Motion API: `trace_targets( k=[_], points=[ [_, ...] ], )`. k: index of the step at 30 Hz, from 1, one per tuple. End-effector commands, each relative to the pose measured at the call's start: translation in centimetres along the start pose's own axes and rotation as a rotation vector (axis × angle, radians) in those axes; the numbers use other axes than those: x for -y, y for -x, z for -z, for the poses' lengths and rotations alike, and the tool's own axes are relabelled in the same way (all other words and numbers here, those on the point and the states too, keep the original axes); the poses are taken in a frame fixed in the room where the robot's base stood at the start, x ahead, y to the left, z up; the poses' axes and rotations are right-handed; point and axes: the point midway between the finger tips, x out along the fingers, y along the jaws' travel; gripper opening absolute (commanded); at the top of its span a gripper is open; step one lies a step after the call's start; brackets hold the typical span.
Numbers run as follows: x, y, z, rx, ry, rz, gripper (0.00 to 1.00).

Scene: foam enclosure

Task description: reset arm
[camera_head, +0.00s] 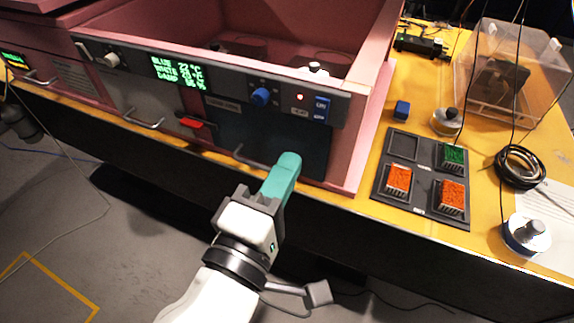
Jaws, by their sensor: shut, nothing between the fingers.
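My gripper (287,165) has teal fingers and is shut with nothing between them. It is in the middle of the view, at the end of my white and grey arm, which reaches up from the bottom. The fingertips appear in front of the dark blue panel on the pink foam enclosure (375,130), just right of that panel's handle (250,158). I cannot tell whether they touch the panel.
A dark tray (411,213) with orange and green blocks lies on the yellow table right of the enclosure. Grey floor is open at lower left.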

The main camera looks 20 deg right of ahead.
Motion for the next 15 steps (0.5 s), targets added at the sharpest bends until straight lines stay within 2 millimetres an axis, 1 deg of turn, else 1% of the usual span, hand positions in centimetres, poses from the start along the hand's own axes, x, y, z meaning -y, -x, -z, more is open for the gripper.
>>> trace_targets(
  k=[8,10,11,13,14,15],
  points=[
    [0.0,0.0,0.0,0.0,0.0,0.0,0.0],
    [0.4,-0.3,-0.1,0.002,-0.001,0.012,0.0],
    [0.8,-0.6,-0.3,0.003,-0.003,0.028,0.0],
    [2.5,-1.7,-1.0,0.011,-0.01,0.09,0.0],
    [3.6,-2.3,-1.4,0.016,-0.017,0.128,0.0],
    [5.3,-3.3,-2.2,0.024,-0.029,0.19,0.0]
  ],
)
